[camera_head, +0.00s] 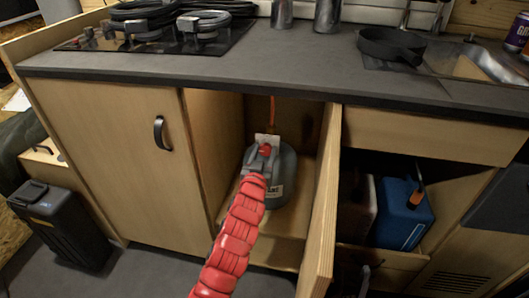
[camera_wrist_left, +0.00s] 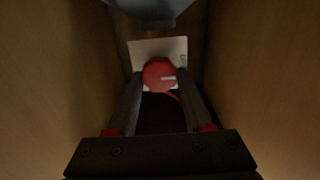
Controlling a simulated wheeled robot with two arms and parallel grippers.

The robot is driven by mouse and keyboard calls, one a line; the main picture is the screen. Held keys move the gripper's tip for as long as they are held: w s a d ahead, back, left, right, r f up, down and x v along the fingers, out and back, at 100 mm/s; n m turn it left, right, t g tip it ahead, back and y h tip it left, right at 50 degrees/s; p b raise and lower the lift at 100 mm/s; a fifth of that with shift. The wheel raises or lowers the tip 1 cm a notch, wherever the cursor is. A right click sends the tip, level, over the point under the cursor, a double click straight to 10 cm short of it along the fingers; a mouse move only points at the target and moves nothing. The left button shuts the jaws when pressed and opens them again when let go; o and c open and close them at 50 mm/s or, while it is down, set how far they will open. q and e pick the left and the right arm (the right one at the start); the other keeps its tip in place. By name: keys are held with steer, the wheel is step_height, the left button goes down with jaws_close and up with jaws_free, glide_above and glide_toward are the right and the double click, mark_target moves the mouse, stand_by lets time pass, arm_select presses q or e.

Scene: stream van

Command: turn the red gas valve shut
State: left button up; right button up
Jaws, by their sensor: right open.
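The red gas valve (camera_wrist_left: 160,74) is a round red knob with a pale mark on its right part. In the head view, it shows as a small red spot (camera_head: 265,150) on top of the grey gas bottle (camera_head: 288,180) inside the open cupboard. My left gripper (camera_wrist_left: 160,82) has one finger at each side of the knob and appears shut on it. In the head view, my left gripper (camera_head: 262,158) is at the bottle's top, at the end of my red arm. My right gripper (camera_head: 364,281) shows only in part at the lower edge, open and away from the valve.
The cupboard's walls stand close on both sides of my left gripper. The open door (camera_head: 322,205) is to its right, and the worktop (camera_head: 300,62) is above. A blue container (camera_head: 398,212) stands in the right compartment. A black canister (camera_head: 62,225) stands at left.

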arm_select(q)
jaws_close()
steer(key=shift+m, duration=0.3)
steer(key=shift+d+m+p, duration=0.1)
steer(key=shift+m+p, duration=1.05)
steer(key=shift+m, duration=0.05)
steer(key=m+p, duration=0.2)
steer(key=m, duration=0.2)
steer(key=shift+s+d+m, duration=0.1)
steer(key=shift+m, duration=0.2)
steer(key=m+p, duration=0.1)
steer(key=m, duration=0.4)
steer(key=shift+f+p, duration=0.15)
steer(key=shift+p, duration=0.15)
steer(key=m+p, duration=0.1)
steer(key=m, duration=0.4)
steer(key=shift+f, duration=0.1)
steer(key=shift+m, duration=0.3)
